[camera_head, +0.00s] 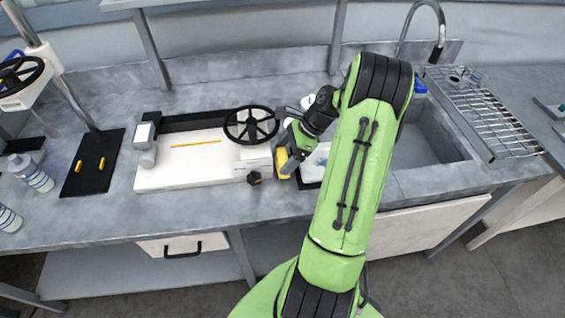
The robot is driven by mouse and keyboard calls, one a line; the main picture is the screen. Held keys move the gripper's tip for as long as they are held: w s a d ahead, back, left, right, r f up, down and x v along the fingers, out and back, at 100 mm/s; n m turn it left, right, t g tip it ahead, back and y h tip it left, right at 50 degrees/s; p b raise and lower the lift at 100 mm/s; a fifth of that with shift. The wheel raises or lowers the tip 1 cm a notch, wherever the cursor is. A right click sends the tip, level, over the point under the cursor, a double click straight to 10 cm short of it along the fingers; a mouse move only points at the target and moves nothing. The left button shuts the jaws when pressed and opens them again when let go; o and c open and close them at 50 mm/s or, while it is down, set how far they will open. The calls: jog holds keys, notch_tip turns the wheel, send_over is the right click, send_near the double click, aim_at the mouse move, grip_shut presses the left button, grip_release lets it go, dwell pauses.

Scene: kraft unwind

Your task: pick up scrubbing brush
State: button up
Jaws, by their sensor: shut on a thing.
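My gripper (291,163) is at the right end of the white machine, over the counter left of the sink. It is shut on a small yellow thing (282,160), which I take to be the scrubbing brush. My arm and gripper hide much of it, and its bristles cannot be made out. I cannot tell whether it is clear of the surface below.
The white machine (205,160) with a black handwheel (251,125) stands close left of my gripper. A white tray (316,160) lies just right. The sink (425,145) and wire rack (485,110) are further right. Bottles (31,173) stand far left.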

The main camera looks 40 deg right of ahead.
jog(key=shift+r, duration=0.15)
jog(key=shift+r+p, duration=0.5)
jog(key=shift+p, duration=0.3)
jog(key=shift+r+p, duration=0.2)
jog(key=shift+p, duration=0.1)
